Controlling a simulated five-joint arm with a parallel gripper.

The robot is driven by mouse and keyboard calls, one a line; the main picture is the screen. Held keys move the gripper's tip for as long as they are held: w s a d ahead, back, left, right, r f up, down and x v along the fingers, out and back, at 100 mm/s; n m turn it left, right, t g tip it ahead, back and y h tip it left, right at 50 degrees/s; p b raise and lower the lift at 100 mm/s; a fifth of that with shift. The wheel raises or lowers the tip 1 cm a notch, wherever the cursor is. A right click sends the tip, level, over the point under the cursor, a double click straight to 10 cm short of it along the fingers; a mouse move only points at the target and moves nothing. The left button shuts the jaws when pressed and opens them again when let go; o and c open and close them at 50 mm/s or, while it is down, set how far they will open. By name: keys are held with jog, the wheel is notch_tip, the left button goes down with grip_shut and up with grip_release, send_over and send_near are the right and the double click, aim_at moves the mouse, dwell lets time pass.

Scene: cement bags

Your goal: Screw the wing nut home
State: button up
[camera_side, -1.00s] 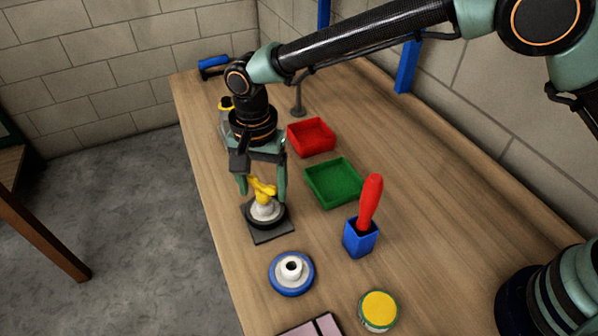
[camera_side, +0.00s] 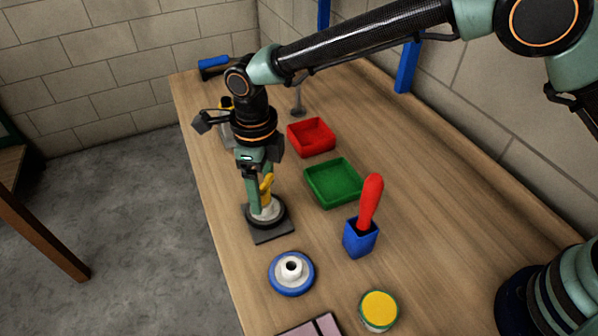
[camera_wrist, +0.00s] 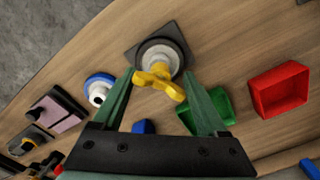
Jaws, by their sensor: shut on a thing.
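The yellow wing nut (camera_side: 267,184) sits on top of a pale, dark-rimmed round part (camera_side: 276,213), which stands on a dark square plate (camera_side: 272,236). My gripper (camera_side: 260,195) points straight down over it, with one finger partly hiding the nut in the side view. In the wrist view the wing nut (camera_wrist: 158,82) lies between the two green fingers of my gripper (camera_wrist: 159,76), which are shut on its wings. The thread under the nut is hidden.
A blue-rimmed part with a white hub (camera_side: 291,273) lies in front of the plate. To the right are a green tray (camera_side: 334,184), a red tray (camera_side: 312,138) and a blue holder (camera_side: 360,239) with a red-handled tool. A yellow-lidded tin (camera_side: 379,310) stands near the front.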

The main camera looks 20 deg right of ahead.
jog(key=shift+m, duration=0.4)
jog(key=o, duration=1.3)
jog(key=shift+c, duration=0.2)
